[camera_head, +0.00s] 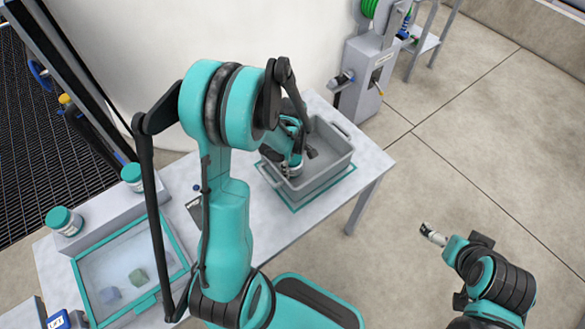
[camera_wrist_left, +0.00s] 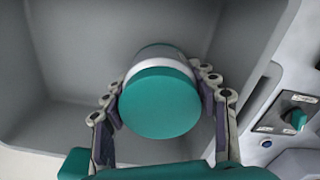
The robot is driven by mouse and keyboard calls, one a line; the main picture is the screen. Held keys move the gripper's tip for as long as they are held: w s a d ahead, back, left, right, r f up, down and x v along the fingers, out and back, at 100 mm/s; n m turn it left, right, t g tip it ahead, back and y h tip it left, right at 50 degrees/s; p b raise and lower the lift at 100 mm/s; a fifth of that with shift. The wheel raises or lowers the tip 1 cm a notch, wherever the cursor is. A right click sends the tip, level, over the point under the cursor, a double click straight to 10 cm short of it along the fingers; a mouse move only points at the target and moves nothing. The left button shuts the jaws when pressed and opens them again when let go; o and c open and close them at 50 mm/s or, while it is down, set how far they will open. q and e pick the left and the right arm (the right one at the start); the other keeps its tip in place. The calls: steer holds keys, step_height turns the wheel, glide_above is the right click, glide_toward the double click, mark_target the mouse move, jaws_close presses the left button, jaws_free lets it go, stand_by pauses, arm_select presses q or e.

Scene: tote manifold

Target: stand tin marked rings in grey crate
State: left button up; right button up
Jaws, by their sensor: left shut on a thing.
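The grey crate (camera_head: 334,175) stands at the far right end of the table. My left gripper (camera_head: 293,168) reaches down into it. In the left wrist view my left gripper (camera_wrist_left: 162,108) is shut on a tin (camera_wrist_left: 160,103) with a teal lid and a white band, a finger on each side. The tin is inside the crate's walls (camera_wrist_left: 75,45). Its marking is hidden, and I cannot tell whether its base touches the crate floor. My right gripper (camera_head: 433,235) is away from the table, over the floor; its fingers are too small to read.
A teal-rimmed tray (camera_head: 118,238) holds small blocks. A teal mat (camera_head: 295,208) lies under the crate. A grey machine (camera_head: 362,80) stands behind the table's right end.

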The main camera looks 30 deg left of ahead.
arm_select(q)
step_height(320, 180, down, 2)
steer(key=shift+f, duration=0.1)
steer(key=shift+f+b, duration=0.15)
steer(key=shift+b, duration=0.25)
steer(key=o, duration=0.9)
